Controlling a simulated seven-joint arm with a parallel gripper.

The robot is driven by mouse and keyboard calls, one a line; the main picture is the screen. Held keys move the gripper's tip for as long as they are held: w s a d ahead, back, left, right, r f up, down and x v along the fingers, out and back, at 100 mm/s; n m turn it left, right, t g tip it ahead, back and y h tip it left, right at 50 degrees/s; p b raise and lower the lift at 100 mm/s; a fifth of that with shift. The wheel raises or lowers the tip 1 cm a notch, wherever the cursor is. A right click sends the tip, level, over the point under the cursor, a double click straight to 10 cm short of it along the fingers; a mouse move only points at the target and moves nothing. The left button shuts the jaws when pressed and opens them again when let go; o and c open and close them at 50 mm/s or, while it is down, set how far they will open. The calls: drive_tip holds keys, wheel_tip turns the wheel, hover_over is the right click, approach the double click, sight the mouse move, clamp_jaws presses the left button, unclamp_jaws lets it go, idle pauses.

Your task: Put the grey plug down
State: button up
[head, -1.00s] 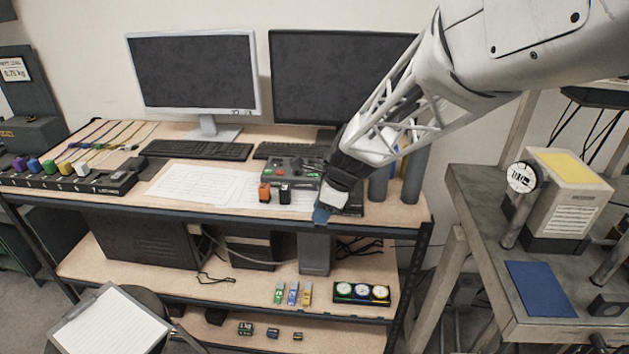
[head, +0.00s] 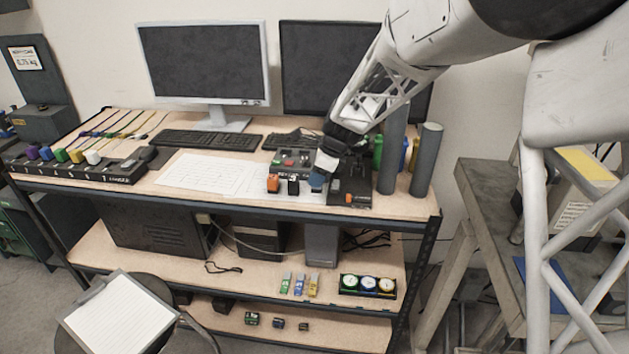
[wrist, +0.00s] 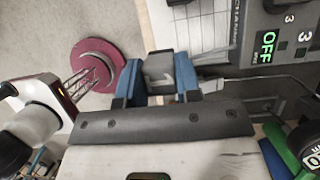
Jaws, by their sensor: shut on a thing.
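My gripper (wrist: 159,78) has blue fingertips and is shut on the grey plug (wrist: 158,72), a small dark grey block with a pale mark, in the wrist view. In the head view my gripper (head: 317,181) is over the front right part of the bench top, just right of the black plug (head: 293,185) and the orange plug (head: 273,183). The grey plug cannot be made out there. I cannot tell how high it is above the bench.
A control box (head: 290,158) stands behind the plugs, and a dark box (head: 350,192) with an orange switch is close on the right. Grey cylinders (head: 427,160) stand farther right. White paper sheets (head: 205,173) lie to the left. A rack (head: 85,170) with coloured plugs is at far left.

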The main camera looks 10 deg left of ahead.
drive_tip(key=shift+w+a+f, duration=0.1)
drive_tip(key=shift+w+a, duration=0.2)
drive_tip(key=shift+w, duration=0.4)
drive_tip(key=shift+w+a+f, duration=0.1)
drive_tip(key=shift+w+a, duration=0.2)
drive_tip(key=shift+w, duration=0.4)
drive_tip(key=shift+f, duration=0.1)
drive_tip(key=shift+f, duration=1.6)
drive_tip(key=shift+f, duration=0.15)
drive_tip(key=o, duration=0.9)
drive_tip(key=v, duration=1.2)
